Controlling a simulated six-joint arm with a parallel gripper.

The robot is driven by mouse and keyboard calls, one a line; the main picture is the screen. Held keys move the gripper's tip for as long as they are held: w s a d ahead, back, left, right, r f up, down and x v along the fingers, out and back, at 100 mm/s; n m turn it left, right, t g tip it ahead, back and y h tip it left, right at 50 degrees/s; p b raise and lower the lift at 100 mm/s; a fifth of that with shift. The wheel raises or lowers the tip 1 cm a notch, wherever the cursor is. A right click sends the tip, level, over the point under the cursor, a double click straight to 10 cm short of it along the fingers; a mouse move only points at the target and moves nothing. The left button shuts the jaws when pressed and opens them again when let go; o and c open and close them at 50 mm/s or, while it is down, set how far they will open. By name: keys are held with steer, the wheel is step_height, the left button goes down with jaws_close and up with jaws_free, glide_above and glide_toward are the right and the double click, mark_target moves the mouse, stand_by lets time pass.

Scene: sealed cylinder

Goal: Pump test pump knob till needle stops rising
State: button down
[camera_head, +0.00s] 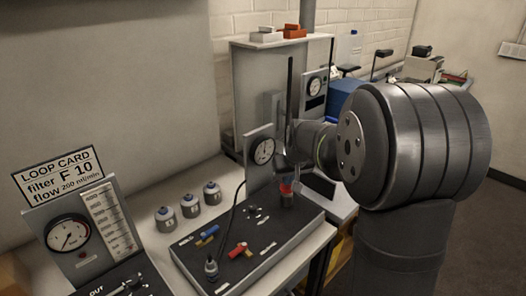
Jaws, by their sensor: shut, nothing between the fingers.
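A dark test panel (262,236) lies on the bench, with a round dial gauge (263,151) standing upright behind it. The gauge's needle is too small to read surely. A small red-topped knob (286,188) on a dark cylinder sits at the panel's far right and looks like the pump knob. My gripper (285,167) is shut and empty, close above this knob. I cannot tell whether it touches the knob, and my wrist hides part of the fingers.
A second gauge (68,233) and a loop card (61,174) are at left. A tall grey cabinet (258,85) rises behind.

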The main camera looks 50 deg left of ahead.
stand_by(0.3)
step_height(320, 180, up, 9)
stand_by(0.9)
